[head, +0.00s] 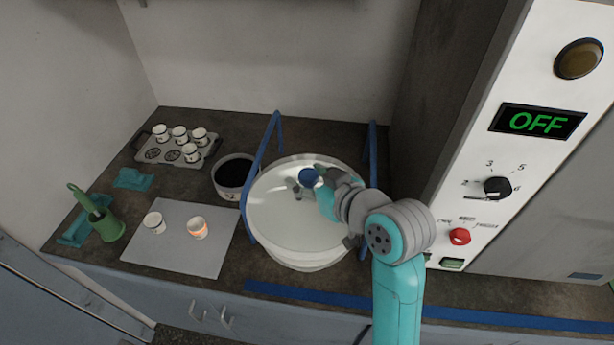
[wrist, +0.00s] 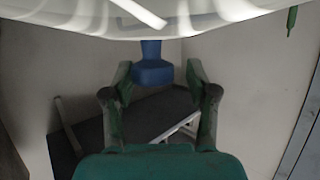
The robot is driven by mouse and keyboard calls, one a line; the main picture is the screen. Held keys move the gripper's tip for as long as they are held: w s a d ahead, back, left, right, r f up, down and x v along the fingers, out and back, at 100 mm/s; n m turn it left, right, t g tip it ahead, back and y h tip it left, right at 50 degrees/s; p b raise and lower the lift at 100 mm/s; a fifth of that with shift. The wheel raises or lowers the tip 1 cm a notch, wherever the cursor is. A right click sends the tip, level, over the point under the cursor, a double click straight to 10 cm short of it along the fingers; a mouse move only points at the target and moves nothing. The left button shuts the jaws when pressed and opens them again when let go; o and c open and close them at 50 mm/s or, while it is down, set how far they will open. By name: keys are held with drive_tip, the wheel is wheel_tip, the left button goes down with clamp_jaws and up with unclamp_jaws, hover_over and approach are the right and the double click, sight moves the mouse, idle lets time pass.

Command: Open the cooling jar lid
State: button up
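The cooling jar (head: 290,262) is a large whitish round vessel in the middle of the counter. Its pale, shiny lid (head: 275,225) covers the top, and a blue knob (head: 309,176) stands up from it. In the wrist view the lid (wrist: 70,22) spans the upper edge and the knob (wrist: 152,70) points down from it. My gripper (head: 318,184) is at the knob, reaching in from the right. In the wrist view its two fingers (wrist: 159,74) are spread, one on each side of the knob, with visible gaps. Nothing is held.
Blue frame bars (head: 262,160) stand beside the jar. A bowl of dark material (head: 235,190) sits close on its left.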

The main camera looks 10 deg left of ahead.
drive_tip(key=shift+a, duration=0.1)
clamp_jaws()
drive_tip(key=w, duration=1.9)
drive_tip(key=shift+w, duration=0.1)
drive_tip(key=o, duration=0.6)
unclamp_jaws()
drive_tip(key=shift+d, duration=0.2)
wheel_tip(320, 180, up, 10)
